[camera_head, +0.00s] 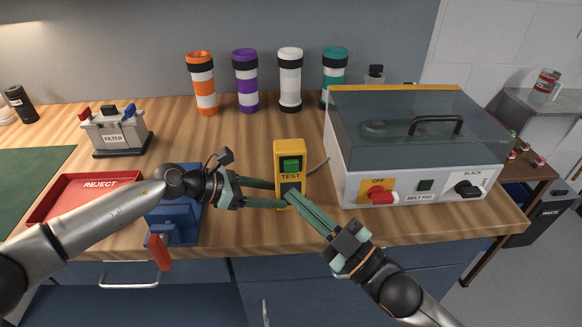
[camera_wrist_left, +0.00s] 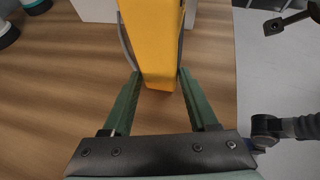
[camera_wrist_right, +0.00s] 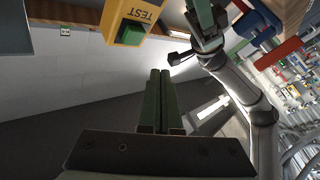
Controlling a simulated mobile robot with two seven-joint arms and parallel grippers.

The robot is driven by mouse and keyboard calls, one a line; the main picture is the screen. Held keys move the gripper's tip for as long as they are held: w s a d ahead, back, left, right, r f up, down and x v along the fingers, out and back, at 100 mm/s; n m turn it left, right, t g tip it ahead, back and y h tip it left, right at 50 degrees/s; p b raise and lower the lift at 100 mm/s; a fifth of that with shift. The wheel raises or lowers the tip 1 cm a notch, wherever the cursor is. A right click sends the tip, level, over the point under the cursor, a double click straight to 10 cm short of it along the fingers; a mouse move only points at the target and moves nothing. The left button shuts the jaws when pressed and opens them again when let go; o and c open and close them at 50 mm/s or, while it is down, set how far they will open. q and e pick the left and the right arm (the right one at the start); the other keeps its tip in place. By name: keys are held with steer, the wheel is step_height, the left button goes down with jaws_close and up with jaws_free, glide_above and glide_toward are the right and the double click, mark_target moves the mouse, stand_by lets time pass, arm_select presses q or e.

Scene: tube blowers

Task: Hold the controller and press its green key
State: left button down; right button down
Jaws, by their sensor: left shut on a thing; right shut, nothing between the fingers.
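The yellow controller (camera_head: 289,148) stands upright near the middle of the table's front, with a green key (camera_head: 291,165) above a TEST label on its face. It also shows in the left wrist view (camera_wrist_left: 152,40) and in the right wrist view (camera_wrist_right: 122,22), where the green key (camera_wrist_right: 131,33) is visible. My left gripper (camera_head: 281,194) is shut on the controller's lower part from the left. My right gripper (camera_head: 290,196) is shut and empty; its tips appear in front of the controller's lower face, below the green key. In the right wrist view its fingers (camera_wrist_right: 160,75) are together, apart from the key.
A machine with a clear lid (camera_head: 415,130) stands right of the controller, with a red OFF switch (camera_head: 377,194). A red REJECT tray (camera_head: 75,190), a blue device (camera_head: 172,222) and a FILTER box (camera_head: 115,135) are at left. Several banded tubes (camera_head: 246,80) stand at the back.

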mark_target(285, 168)
steer(key=shift+w, duration=1.95)
steer(key=shift+w, duration=0.1)
stand_by(0.5)
steer(key=shift+w, duration=0.3)
steer(key=shift+w, duration=0.5)
stand_by(0.7)
steer(key=shift+s, duration=0.95)
steer(key=shift+s, duration=2.5)
